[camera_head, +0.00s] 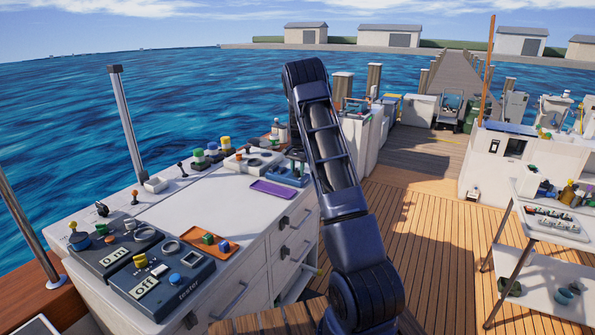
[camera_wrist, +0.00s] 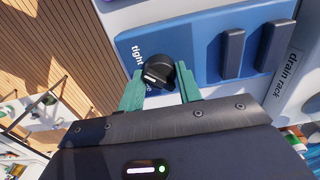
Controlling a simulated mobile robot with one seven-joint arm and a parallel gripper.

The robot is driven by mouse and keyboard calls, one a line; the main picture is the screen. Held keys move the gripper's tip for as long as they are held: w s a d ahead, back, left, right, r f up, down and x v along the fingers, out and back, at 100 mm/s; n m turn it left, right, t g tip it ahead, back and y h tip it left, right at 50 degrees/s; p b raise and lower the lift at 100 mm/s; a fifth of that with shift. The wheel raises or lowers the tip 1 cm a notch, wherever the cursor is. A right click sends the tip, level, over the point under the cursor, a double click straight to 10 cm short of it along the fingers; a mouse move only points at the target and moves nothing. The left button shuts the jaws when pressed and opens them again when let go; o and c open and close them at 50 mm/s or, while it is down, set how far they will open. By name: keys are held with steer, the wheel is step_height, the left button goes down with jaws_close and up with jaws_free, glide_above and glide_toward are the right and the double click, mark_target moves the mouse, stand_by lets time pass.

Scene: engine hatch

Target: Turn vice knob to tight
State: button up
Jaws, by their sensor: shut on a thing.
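The vice knob (camera_wrist: 158,68) is a round black knob on a blue panel (camera_wrist: 200,38) in the wrist view. The word "tight" (camera_wrist: 138,51) is printed in white on the panel beside it. My gripper (camera_wrist: 161,84) has two green fingers, one on each side of the knob, and is shut on it. Part of the knob and the lettering below it are hidden by the fingers. In the head view my dark arm reaches towards the blue vice unit (camera_head: 287,174) at the far end of the white counter, and hides my gripper.
Two dark bars (camera_wrist: 253,48) stand on the panel right of the knob. A purple tray (camera_head: 272,189) and an orange tray (camera_head: 214,245) lie on the counter (camera_head: 205,213). Wooden deck is open to the right.

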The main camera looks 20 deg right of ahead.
stand_by(0.4)
steer(key=o, duration=1)
step_height(320, 180, up, 11)
steer(key=shift+f, duration=0.1)
